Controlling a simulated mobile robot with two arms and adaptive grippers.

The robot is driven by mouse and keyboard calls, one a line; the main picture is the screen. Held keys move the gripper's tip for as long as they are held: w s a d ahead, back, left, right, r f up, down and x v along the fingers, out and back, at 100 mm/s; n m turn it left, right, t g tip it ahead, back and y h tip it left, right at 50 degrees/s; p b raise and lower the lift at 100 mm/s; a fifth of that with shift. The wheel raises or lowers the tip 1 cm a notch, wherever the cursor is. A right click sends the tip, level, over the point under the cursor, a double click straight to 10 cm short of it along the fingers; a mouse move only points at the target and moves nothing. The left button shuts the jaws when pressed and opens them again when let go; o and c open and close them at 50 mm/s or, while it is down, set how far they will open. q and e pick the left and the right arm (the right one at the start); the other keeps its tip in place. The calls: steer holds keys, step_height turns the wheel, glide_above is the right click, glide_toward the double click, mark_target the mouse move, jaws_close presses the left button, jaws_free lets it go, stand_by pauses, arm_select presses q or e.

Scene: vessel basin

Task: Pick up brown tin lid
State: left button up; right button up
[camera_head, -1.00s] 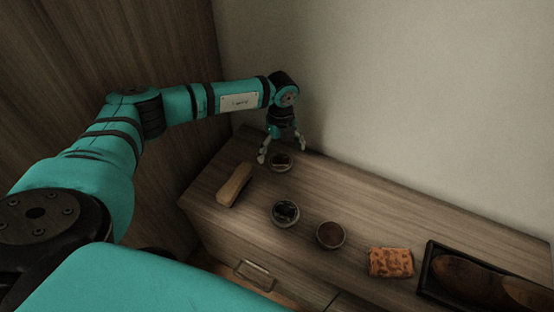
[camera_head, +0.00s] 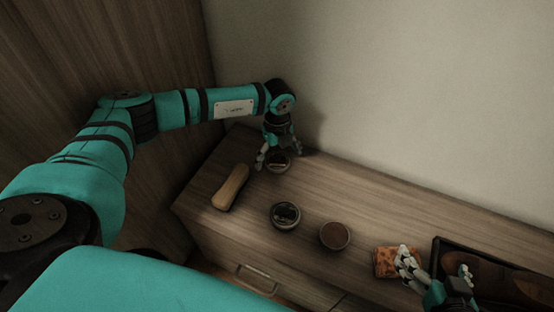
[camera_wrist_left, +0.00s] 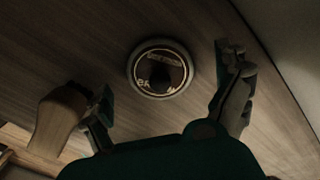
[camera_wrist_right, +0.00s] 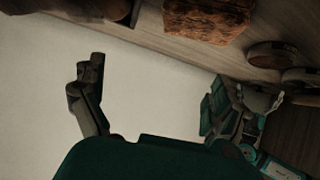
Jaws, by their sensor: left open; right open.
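A round lid (camera_head: 278,163) with a dark face and a pale rim lies on the cabinet top near the wall. In the left wrist view the lid (camera_wrist_left: 160,54) shows printed lettering around a dark middle. My left gripper (camera_head: 279,158) is open above it, pointing down, with its fingers spread on either side. They appear apart from the lid. My right gripper (camera_head: 435,266) is open and empty in the lower right, over the area between the orange-brown cloth and the shoe tray.
A wooden brush (camera_head: 231,187) lies left of the lid. A dark open tin (camera_head: 285,216) and a brown-filled tin (camera_head: 335,236) stand nearer the front. An orange-brown cloth (camera_head: 384,262) and a black tray (camera_head: 437,246) with brown shoes (camera_head: 500,277) are at the right.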

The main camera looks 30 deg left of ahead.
arm_select(q)
steer(key=c, duration=1.4)
steer(key=shift+s+f, duration=0.1)
steer(key=shift+s, duration=0.05)
jaws_close()
